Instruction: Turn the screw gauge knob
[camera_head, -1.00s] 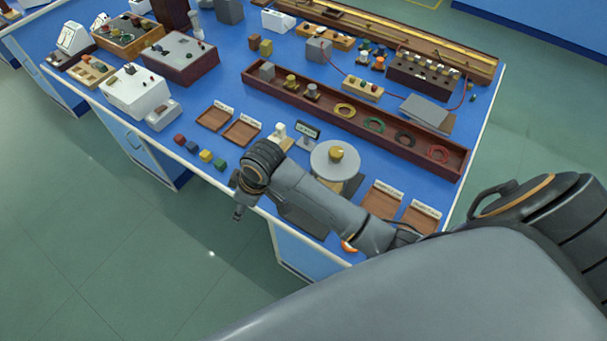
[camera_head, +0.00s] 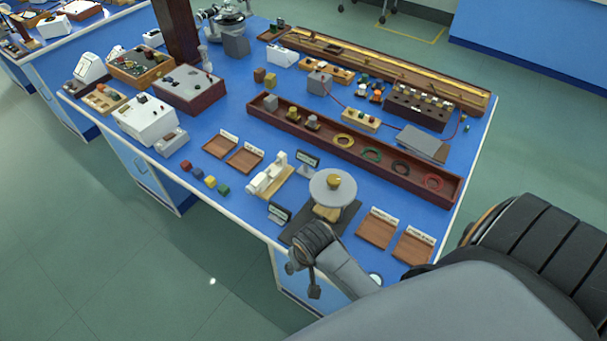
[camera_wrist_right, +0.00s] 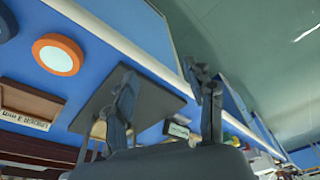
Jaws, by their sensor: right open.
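The screw gauge, which I take to be the white device on a small wooden base (camera_head: 268,179), sits near the front edge of the bench in the head view. A small dark label stand (camera_head: 279,214) is in front of it. My right gripper (camera_head: 311,277) is at the bench's front edge, to the right of the gauge and apart from it. In the right wrist view my right gripper (camera_wrist_right: 168,98) is open, with nothing between its two fingers. The gauge cannot be made out clearly there. My left gripper is not in view.
A balance with a round pan (camera_head: 320,190) stands on a dark plate (camera_wrist_right: 150,92) beside the gauge. Wooden trays (camera_head: 376,232) lie to its right. Coloured cubes (camera_head: 210,181) lie to the left. A long wooden box (camera_head: 400,173) runs behind. A white disc with an orange rim (camera_wrist_right: 58,54) is near the edge.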

